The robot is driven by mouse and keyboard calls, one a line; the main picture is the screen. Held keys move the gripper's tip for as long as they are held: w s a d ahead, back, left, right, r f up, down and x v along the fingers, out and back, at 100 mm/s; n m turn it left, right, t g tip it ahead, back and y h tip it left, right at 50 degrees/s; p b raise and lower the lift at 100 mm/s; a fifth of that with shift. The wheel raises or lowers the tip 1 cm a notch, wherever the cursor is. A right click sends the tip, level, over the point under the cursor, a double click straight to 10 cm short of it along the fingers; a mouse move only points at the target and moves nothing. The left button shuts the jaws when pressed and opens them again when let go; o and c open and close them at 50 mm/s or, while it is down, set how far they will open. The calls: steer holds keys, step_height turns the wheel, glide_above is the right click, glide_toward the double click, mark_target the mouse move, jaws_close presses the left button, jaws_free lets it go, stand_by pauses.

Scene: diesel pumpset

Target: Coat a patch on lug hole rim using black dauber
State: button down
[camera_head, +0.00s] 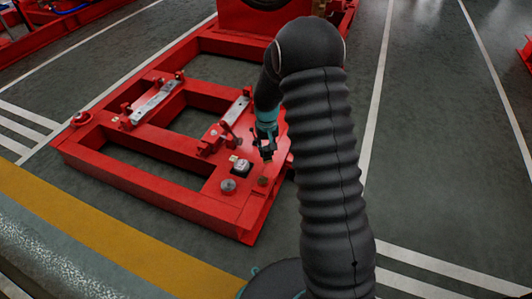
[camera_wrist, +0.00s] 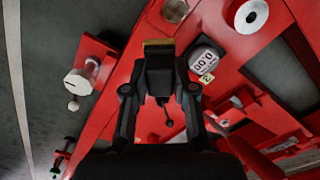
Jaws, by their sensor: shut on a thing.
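My gripper (camera_wrist: 160,95) is shut on the black dauber (camera_wrist: 160,75), a dark block with a tan strip at its far end. In the head view my gripper (camera_head: 267,148) is over the near right corner of the red frame, with the dauber's small tan tip (camera_head: 268,157) below it. A pale ring with a dark centre (camera_wrist: 250,16) lies at the top right of the wrist view, apart from the dauber. I cannot tell for sure which feature is the lug hole rim. My fingers hide part of the dauber.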

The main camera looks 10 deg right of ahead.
steer(key=w+d, duration=0.5)
steer(key=w, duration=0.2)
steer(key=shift+w+d+p, duration=0.25)
steer(key=shift+w+p, duration=0.05)
steer(key=shift+p, duration=0.05)
steer(key=shift+a+f, duration=0.1)
stand_by(0.3)
